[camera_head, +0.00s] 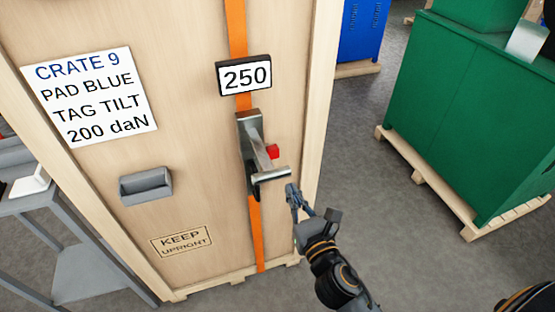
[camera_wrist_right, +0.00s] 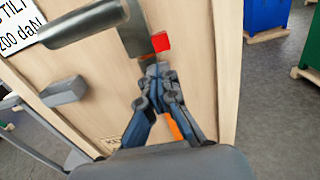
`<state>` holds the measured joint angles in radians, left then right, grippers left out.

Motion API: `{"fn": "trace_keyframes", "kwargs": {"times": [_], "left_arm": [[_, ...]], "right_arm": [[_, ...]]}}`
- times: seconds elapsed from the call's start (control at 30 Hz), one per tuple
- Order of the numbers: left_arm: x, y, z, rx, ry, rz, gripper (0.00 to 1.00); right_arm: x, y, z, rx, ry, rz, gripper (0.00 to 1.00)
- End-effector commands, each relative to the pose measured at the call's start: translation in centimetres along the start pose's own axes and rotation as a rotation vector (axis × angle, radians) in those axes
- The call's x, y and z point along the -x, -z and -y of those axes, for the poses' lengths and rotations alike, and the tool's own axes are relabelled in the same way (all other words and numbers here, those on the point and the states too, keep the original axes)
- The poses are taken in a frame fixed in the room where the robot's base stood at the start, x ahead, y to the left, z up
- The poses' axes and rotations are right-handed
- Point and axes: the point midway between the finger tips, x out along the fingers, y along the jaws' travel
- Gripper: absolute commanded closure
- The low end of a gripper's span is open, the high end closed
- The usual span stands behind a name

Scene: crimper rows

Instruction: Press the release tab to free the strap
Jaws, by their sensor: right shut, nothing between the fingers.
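An orange strap (camera_head: 235,25) runs down the front of a wooden crate (camera_head: 185,60). A metal ratchet buckle (camera_head: 248,140) sits on the strap below a display reading 250 (camera_head: 245,77). A red release tab (camera_head: 272,152) sticks out from the buckle's right side, above its handle bar (camera_head: 271,174). My right gripper (camera_head: 292,190) is shut and empty, just below and right of the handle. In the right wrist view my shut fingertips (camera_wrist_right: 158,70) are just below the red tab (camera_wrist_right: 160,41). I cannot tell whether they touch the buckle. My left gripper is not in view.
A grey holder (camera_head: 146,188) is fixed on the crate left of the strap, below a CRATE 9 sign (camera_head: 92,95). A grey table (camera_head: 90,262) stands at the left. Green cabinets (camera_head: 440,120) stand on a pallet at the right. Floor between is clear.

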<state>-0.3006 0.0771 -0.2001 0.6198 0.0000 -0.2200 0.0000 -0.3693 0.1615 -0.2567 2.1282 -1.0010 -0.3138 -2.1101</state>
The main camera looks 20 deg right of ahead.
Motion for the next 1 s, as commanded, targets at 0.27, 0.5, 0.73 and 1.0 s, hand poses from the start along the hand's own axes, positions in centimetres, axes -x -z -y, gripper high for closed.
{"fn": "trace_keyframes", "kwargs": {"times": [0.27, 0.5, 0.73, 1.0], "left_arm": [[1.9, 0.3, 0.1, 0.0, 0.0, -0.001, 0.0], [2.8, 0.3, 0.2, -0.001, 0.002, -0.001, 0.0], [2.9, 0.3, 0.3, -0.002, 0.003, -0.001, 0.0], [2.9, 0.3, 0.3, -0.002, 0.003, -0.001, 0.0]], "right_arm": [[-6.2, -0.3, 0.0, -0.003, 0.001, 0.001, 1.0], [-9.9, -0.2, 0.0, -0.004, 0.001, 0.0, 1.0], [-11.0, -0.1, 0.0, -0.002, 0.0, 0.0, 1.0], [-11.0, 0.0, 0.0, -0.002, 0.0, 0.0, 1.0]]}}
